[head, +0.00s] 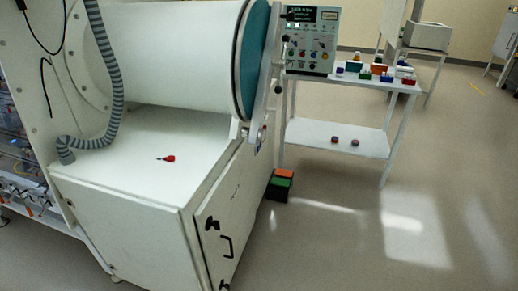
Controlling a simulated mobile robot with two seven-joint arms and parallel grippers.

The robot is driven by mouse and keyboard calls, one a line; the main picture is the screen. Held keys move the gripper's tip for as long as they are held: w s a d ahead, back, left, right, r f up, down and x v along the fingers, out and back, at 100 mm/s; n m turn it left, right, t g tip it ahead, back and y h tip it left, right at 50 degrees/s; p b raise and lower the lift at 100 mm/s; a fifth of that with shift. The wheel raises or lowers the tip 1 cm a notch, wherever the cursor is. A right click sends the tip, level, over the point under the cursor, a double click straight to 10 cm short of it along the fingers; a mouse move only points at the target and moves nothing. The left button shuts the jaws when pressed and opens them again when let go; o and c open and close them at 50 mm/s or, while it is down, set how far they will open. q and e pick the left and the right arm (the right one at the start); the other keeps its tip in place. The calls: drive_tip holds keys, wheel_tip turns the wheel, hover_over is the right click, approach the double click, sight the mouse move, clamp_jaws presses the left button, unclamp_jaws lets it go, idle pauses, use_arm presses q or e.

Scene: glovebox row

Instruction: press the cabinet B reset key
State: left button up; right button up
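A control panel (309,42) with a small dark display and several knobs and buttons stands at the top middle, behind the round teal end of a large white cylinder. The display text is too small to read surely, and I cannot tell which button is the cabinet B reset key. A white cabinet (135,200) carries the cylinder, and its dark-handled door faces right. No cabinet letter is readable. Neither of my grippers is in view.
A small red item with a dark tip (168,158) lies on the cabinet top. A grey ribbed hose (106,60) hangs at left. A white two-shelf table (345,138) holds several small coloured items. The floor at right is clear.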

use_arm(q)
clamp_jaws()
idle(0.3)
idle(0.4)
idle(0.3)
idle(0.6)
